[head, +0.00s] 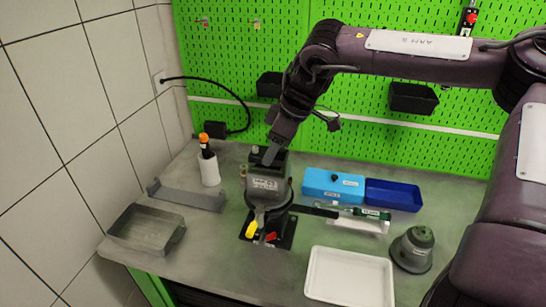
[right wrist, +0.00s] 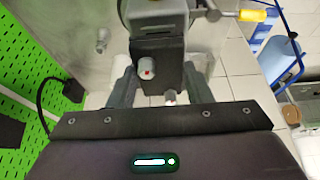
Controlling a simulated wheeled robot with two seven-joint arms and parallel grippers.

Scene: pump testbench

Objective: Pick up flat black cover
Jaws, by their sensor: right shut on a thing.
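The grey pump (head: 268,190) stands on a black base on the bench. My right gripper (head: 268,157) reaches down to the pump's top from behind. In the right wrist view, the fingers of my right gripper (right wrist: 158,82) are on either side of a dark, flat-faced part (right wrist: 157,55) with a small round knob. It looks like the flat black cover, and the gripper is shut on it. The cover is at the pump's top; whether it is apart from the pump cannot be told. Its far edge is hidden. My left gripper is not in view.
A grey tray (head: 125,235) lies at left, near a white cup (head: 209,172) holding an orange-topped tool. Blue bins (head: 394,194), a white tray (head: 349,280) and a grey domed part (head: 411,256) are at right. A green pegboard (head: 225,60) stands behind. Yellow and red levers project at the pump's front.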

